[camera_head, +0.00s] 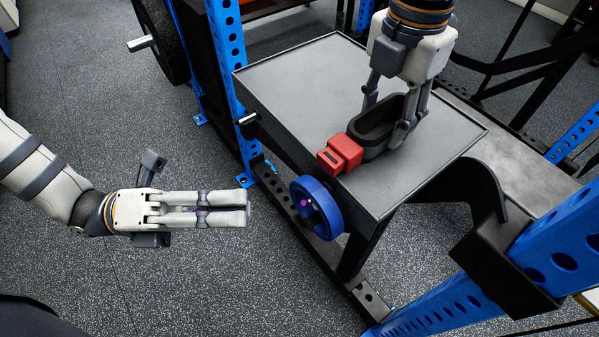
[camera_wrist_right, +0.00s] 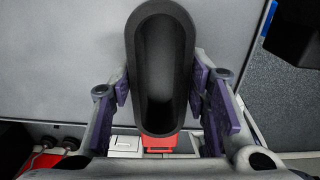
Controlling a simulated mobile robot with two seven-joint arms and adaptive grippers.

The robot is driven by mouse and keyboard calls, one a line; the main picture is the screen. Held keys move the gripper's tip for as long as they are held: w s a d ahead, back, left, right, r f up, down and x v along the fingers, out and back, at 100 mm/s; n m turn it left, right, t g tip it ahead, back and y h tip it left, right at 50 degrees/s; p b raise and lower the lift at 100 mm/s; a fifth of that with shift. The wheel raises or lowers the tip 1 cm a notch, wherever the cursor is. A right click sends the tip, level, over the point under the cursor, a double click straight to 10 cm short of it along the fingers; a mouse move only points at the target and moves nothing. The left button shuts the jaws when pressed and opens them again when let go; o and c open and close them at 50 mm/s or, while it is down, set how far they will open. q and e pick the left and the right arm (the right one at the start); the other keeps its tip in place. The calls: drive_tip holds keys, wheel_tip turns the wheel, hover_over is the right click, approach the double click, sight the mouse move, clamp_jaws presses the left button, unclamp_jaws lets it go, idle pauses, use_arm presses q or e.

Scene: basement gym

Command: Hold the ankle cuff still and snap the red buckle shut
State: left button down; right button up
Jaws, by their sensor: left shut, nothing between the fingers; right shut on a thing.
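The black ankle cuff (camera_head: 378,125) is a long oval with a hollow middle. It is at the grey tabletop near its front left edge. The red buckle (camera_head: 340,153) is at the cuff's near left end; I cannot tell whether it is fastened. My right gripper (camera_head: 386,112) reaches down from above, shut on the cuff with a finger on each long side. The right wrist view shows the cuff (camera_wrist_right: 160,65) between the purple-padded fingers and a bit of the red buckle (camera_wrist_right: 159,143). My left gripper (camera_head: 246,208) is shut and empty, left of the table and apart from the buckle.
The grey table (camera_head: 290,85) has a raised rim and is bare around the cuff. A blue wheel (camera_head: 317,207) hangs at its front left side, between my left gripper and the table. Blue perforated rack posts (camera_head: 229,60) stand close by. Open floor (camera_head: 210,290) lies around my left gripper.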

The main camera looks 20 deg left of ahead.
sight(298, 180)
use_arm(q)
drive_tip(key=a+n, duration=0.1)
drive_tip(key=a+n+y, duration=0.1)
drive_tip(key=a, duration=0.1)
drive_tip(key=w+a+n+g+y, duration=0.1)
drive_tip(key=a+n, duration=0.1)
drive_tip(key=shift+r, duration=0.15)
drive_tip(key=w+x, duration=0.1)
drive_tip(key=x, duration=0.7)
drive_tip(key=w+x, duration=0.1)
drive_tip(key=x, duration=0.4)
drive_tip(key=shift+w+a, duration=0.3)
drive_tip(key=shift+a, duration=0.05)
